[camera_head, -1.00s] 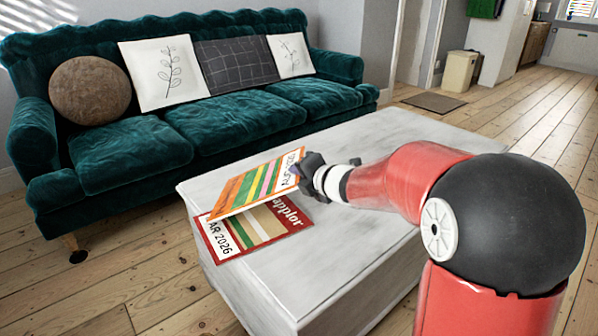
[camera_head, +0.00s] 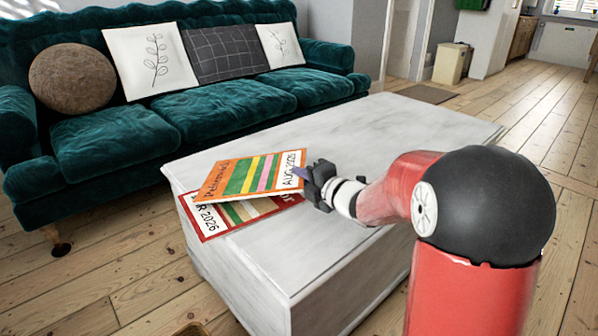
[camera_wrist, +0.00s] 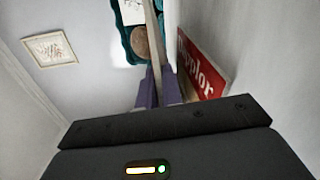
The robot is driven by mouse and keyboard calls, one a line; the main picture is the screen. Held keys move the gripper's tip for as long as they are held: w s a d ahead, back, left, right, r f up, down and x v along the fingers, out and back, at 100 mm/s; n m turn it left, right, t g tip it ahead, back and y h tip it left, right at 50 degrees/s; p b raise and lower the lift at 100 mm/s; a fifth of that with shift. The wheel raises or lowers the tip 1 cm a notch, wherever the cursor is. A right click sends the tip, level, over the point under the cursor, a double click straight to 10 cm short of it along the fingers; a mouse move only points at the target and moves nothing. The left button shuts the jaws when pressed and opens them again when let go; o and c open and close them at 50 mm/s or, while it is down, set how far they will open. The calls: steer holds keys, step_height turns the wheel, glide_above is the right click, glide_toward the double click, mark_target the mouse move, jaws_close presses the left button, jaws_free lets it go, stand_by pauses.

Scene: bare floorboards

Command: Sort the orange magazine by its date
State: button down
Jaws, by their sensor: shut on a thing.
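The orange magazine (camera_head: 240,177) has colored stripes and a white strip reading "AUG 2025". My gripper (camera_head: 308,176) is shut on its right edge in the head view. The magazine is tilted and partly covers a red magazine (camera_head: 213,222) marked "2026", which lies on the white table (camera_head: 345,136). Whether the two magazines touch is hard to tell. In the wrist view, the purple fingers (camera_wrist: 158,88) pinch the thin edge of the orange magazine, and the red magazine (camera_wrist: 201,68) shows beside them, with part of its title visible.
A teal sofa (camera_head: 238,106) with several cushions stands behind the table. The table's right and front top is clear. Bare floorboards (camera_head: 95,275) surround the table. A bin (camera_head: 450,62) and a dark mat (camera_head: 426,94) are at the back right.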

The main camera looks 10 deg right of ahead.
stand_by(0.3)
steer(key=c, duration=1.5)
jaws_free()
steer(key=shift+f, duration=0.1)
steer(key=shift+s+d+r+p, duration=0.2)
steer(key=shift+s+d+r, duration=0.1)
steer(key=shift+d, duration=1.15)
steer(key=shift+s+d+r+p, duration=0.25)
steer(key=shift+d, duration=1.25)
steer(key=shift+s+d+r+p, duration=0.2)
steer(key=shift+s+d+r, duration=0.1)
steer(key=shift+d, duration=1.15)
step_height(320, 180, up, 8)
steer(key=p, duration=0.5)
